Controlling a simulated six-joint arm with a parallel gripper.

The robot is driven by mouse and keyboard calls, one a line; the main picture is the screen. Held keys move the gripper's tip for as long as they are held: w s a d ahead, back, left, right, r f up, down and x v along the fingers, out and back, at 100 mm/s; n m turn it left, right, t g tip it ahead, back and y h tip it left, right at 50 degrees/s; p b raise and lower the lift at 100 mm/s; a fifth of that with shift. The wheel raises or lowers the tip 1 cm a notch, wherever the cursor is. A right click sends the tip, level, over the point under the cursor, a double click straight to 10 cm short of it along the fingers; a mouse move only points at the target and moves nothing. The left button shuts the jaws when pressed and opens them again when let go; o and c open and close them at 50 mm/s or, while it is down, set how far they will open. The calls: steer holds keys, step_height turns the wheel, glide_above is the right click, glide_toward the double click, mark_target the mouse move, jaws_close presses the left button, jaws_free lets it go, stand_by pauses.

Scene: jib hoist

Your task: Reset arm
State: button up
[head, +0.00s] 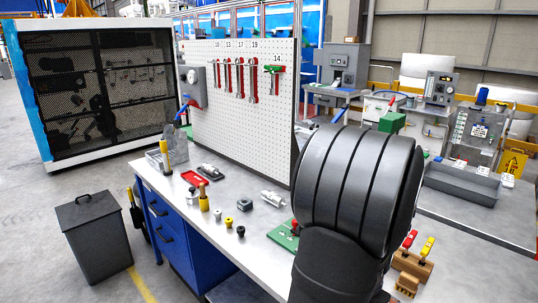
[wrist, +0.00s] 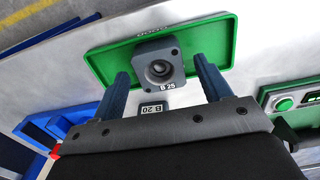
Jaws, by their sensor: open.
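My gripper (wrist: 163,72) is open in the wrist view, its two blue-grey fingers spread apart. A dark grey block marked B 25 (wrist: 158,50), with a round hole in its face, shows between and beyond the fingertips, with a gap on either side. It sits on a green tray (wrist: 215,38). A smaller piece marked B 20 (wrist: 152,107) shows nearer, between the finger bases, partly hidden by the gripper body. In the head view my dark arm covers the right part of the workbench (head: 225,215), and my gripper is hidden there.
A blue bin (wrist: 75,118) and a green box with a round button (wrist: 283,103) flank the gripper. A grey bin (head: 95,235) stands left.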

steer(key=shift+f, duration=0.65)
step_height(320, 180, up, 11)
step_height(320, 180, down, 12)
steer(key=shift+f, duration=0.1)
step_height(320, 180, up, 5)
steer(key=shift+w+f, duration=0.1)
steer(key=s+d+r, duration=0.6)
steer(key=s+r, duration=0.1)
steer(key=s, duration=0.4)
steer(key=s+d+n, duration=0.4)
steer(key=d+n, duration=0.3)
steer(key=s+d+r+n, duration=0.1)
steer(key=s+d+n, duration=0.4)
steer(key=d+n, duration=0.2)
steer(key=shift+d, duration=0.4)
